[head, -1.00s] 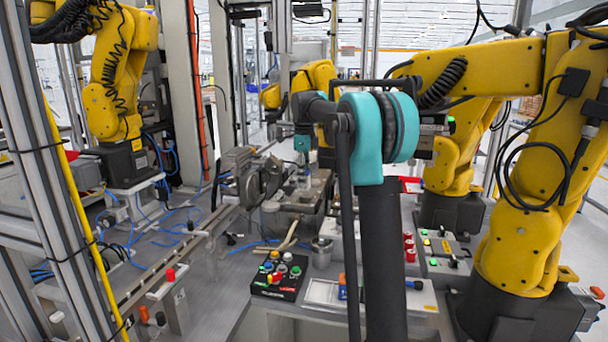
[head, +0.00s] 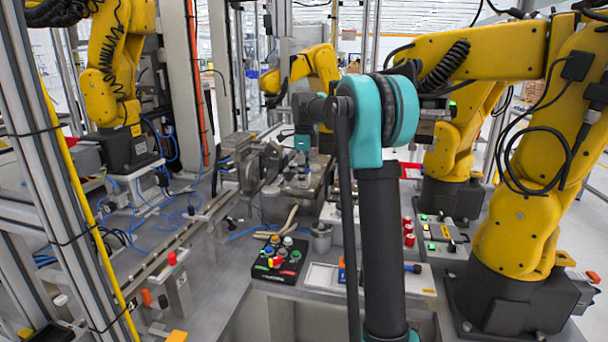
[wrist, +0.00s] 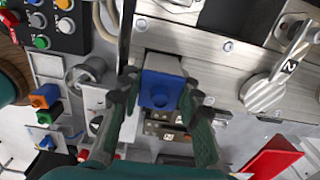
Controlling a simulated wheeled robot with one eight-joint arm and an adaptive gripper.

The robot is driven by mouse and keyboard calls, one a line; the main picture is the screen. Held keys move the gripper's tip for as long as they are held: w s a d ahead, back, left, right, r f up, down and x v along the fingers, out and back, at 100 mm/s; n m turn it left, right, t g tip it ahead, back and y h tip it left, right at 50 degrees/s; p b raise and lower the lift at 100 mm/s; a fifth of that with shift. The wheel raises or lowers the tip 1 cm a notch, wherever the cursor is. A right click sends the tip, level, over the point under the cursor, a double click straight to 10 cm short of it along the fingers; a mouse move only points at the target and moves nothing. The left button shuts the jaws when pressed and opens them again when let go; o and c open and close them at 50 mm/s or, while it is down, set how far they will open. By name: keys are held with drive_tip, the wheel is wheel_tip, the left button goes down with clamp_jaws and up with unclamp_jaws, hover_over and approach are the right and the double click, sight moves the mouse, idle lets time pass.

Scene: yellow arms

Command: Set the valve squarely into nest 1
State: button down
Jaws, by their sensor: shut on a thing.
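The valve (wrist: 160,90) shows in the wrist view as a blue block with a grey block-like part just above it in the picture. My gripper (wrist: 160,80) is shut on it, with one green finger along each side. In the head view my gripper (head: 302,145) is a small teal shape above the metal fixture, and the valve is too small there to make out. A grey lever disc marked 2 (wrist: 265,95) stands to the right in the wrist view. I cannot make out a nest marked 1; the valve and fingers cover the area beneath them.
A black button panel (head: 280,260) stands on the bench in front of the fixture. A metal cup (head: 321,237) is right of it. A red part (wrist: 272,158) lies at the lower right in the wrist view. Yellow robot arms (head: 520,215) stand at right.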

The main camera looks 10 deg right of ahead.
drive_tip(key=c, duration=1)
unclamp_jaws()
drive_tip(key=shift+r, duration=0.1)
wheel_tip(320, 180, up, 12)
drive_tip(key=shift+f, duration=0.1)
